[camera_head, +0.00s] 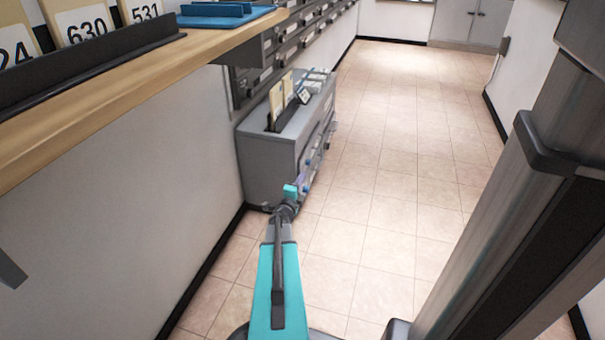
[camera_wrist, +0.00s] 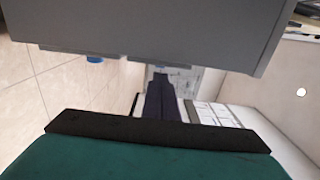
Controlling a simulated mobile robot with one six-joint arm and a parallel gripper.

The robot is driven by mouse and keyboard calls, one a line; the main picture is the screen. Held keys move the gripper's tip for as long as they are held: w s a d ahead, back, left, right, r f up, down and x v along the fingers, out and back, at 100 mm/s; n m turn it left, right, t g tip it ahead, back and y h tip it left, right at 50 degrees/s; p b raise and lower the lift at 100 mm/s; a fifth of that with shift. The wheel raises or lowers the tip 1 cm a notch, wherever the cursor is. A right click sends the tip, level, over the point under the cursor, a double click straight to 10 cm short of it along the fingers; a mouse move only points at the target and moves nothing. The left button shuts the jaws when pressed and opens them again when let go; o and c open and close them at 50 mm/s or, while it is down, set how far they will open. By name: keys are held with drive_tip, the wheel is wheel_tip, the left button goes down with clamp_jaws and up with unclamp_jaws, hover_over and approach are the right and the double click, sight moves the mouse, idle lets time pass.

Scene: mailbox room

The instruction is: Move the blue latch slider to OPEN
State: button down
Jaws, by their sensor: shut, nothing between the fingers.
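In the wrist view a small blue piece (camera_wrist: 95,59) shows just past the edge of a large grey body. It may be the latch slider, but its position and any OPEN marking cannot be read. My gripper's dark fingers (camera_wrist: 161,84) are together and empty, apart from the blue piece and to its right. In the head view my gripper (camera_head: 302,184) is at the near lower end of the grey cabinet's (camera_head: 265,165) front. Small blue details show on that front, too small to tell apart. Whether the fingers touch the cabinet cannot be told.
Envelopes and a black holder stand on the cabinet top. A wooden shelf (camera_head: 130,85) with numbered cards and a blue tray (camera_head: 225,17) juts out at the upper left. Mailboxes line the left wall. The tiled floor (camera_head: 410,180) right of the cabinet is clear.

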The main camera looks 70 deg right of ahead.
drive_tip(key=a+p, duration=0.1)
drive_tip(key=a, duration=0.5)
drive_tip(key=shift+s+a+p, duration=0.2)
drive_tip(key=shift+a+p, duration=0.1)
drive_tip(key=shift+p, duration=0.1)
